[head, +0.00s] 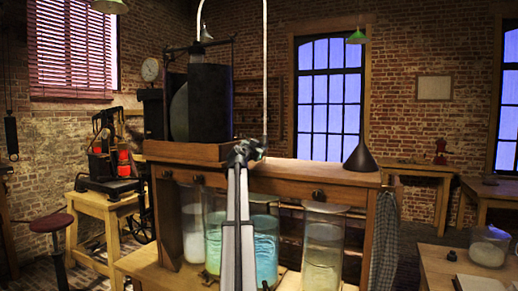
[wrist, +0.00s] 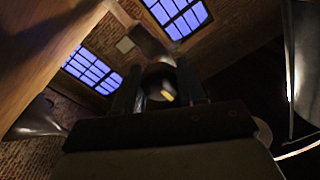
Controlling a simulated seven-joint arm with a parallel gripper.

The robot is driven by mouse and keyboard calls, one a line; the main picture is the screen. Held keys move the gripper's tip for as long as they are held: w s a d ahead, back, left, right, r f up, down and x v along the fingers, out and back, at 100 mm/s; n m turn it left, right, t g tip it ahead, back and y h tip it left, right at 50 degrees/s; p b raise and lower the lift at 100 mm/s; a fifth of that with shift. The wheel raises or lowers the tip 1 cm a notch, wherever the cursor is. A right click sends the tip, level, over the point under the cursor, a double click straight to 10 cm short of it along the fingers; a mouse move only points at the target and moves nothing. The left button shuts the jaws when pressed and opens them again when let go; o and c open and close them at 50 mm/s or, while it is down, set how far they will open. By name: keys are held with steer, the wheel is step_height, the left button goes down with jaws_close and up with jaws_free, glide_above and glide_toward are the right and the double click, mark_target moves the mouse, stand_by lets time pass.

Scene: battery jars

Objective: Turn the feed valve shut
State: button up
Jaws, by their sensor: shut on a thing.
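My gripper (wrist: 160,92) is in the middle of the wrist view, its two dark fingers either side of a dark round knob (wrist: 158,72) with a small yellow mark. It is shut on this knob, which I take to be the feed valve. In the head view my gripper (head: 246,152) is at the foot of the white feed tube (head: 264,70), above the wooden bench. There the arm and gripper hide the valve, so its turn angle cannot be read. Glass jars stand under the bench top, one with blue liquid (head: 264,250) and one with cloudy yellowish liquid (head: 322,255).
A dark box-like apparatus (head: 208,105) stands in a wooden tray (head: 185,151) just left of my gripper. A dark funnel (head: 360,155) stands on the bench top (head: 310,178) to the right. The bench top between gripper and funnel is clear.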

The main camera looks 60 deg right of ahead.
stand_by(0.4)
steer(key=o, duration=1.1)
steer(key=shift+c, duration=0.2)
steer(key=a, duration=1.3)
steer(key=shift+s+a+f, duration=0.35)
steer(key=shift+a+f, duration=0.05)
steer(key=shift+f, duration=0.05)
